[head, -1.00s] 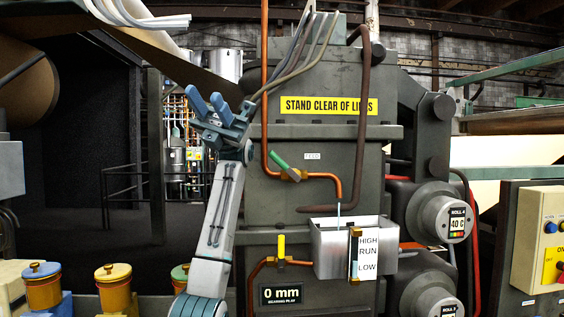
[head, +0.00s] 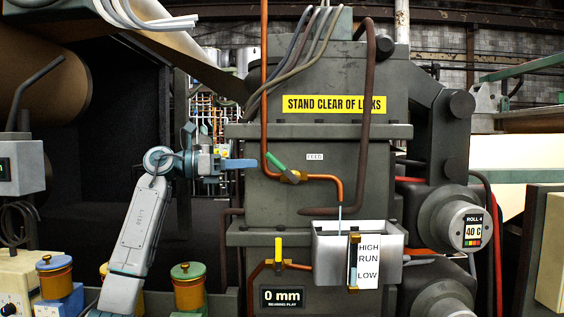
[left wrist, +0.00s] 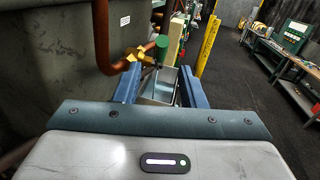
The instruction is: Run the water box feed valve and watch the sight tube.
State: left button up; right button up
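The feed valve has a green handle (head: 275,161) on a brass body (head: 290,177), under the FEED label. The handle lies tilted, rising to the left. A thin pale stream runs from the copper pipe's end into the grey water box (head: 325,250). The sight tube (head: 353,262) on its front is pale blue in its lower part, beside RUN and LOW. My left gripper (head: 255,163) points right, its tip just left of the green handle. In the left wrist view its fingers are apart and empty, with the green handle (left wrist: 161,45) ahead between them. My right gripper is out of view.
A yellow-handled valve (head: 279,245) sits lower on the copper pipe, left of the box. The copper feed pipe (head: 264,95) runs down close to the gripper. Roll 4's housing (head: 448,222) stands at right. Several lidded pots (head: 187,285) stand at lower left.

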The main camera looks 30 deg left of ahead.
aim_at(281, 167)
pick_arm(q)
jog(key=p+x, duration=0.3)
jog(key=x, duration=0.6)
jog(key=shift+s+r, duration=0.1)
jog(key=shift+w+d+p, duration=0.25)
jog(key=shift+p, duration=0.05)
grip_shut()
